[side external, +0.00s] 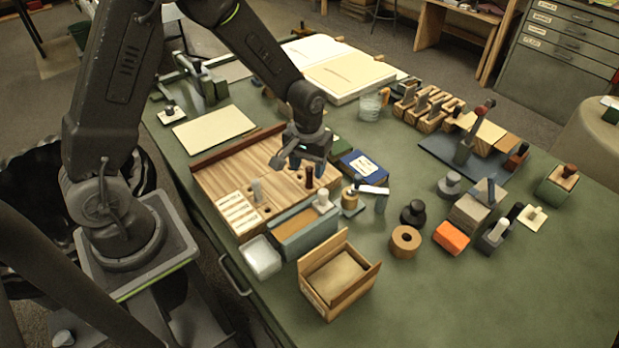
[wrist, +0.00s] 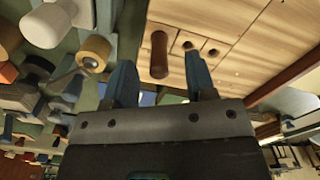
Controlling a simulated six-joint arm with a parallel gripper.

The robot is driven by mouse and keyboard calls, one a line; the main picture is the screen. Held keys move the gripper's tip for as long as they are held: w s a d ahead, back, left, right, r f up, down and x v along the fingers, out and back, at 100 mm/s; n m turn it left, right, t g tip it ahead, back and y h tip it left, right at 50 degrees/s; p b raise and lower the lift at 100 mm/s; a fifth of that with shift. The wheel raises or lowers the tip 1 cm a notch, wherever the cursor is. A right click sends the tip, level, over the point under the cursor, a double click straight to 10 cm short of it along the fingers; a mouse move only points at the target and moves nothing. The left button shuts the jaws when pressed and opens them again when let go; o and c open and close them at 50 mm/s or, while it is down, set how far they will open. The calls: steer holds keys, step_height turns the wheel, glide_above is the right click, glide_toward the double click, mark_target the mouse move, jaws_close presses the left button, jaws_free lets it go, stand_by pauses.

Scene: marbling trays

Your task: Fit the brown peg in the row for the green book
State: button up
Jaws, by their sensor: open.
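The brown peg (side external: 309,177) stands upright on the wooden board (side external: 215,180), near the board's right edge. In the wrist view the brown peg (wrist: 159,55) shows between my fingers with a gap on both sides, beside two open holes (wrist: 187,45). My gripper (side external: 308,168) is open and empty above the peg; its blue fingers also show in the wrist view (wrist: 160,66). The green book (side external: 340,148) lies just behind the board, partly hidden by my gripper, next to a blue book (side external: 365,168). The row labels (side external: 238,213) are too small to read.
A blue-grey box (side external: 305,237) with a white-topped object stands at the board's front edge, near a wooden box (side external: 340,300). Stamps and blocks crowd the right. The front right of the table is clear.

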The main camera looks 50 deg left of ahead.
mark_target(310, 185)
steer(key=f, duration=0.4)
steer(key=shift+w+f, duration=0.2)
steer(key=shift+f, duration=0.05)
jaws_close()
steer(key=shift+r, duration=0.1)
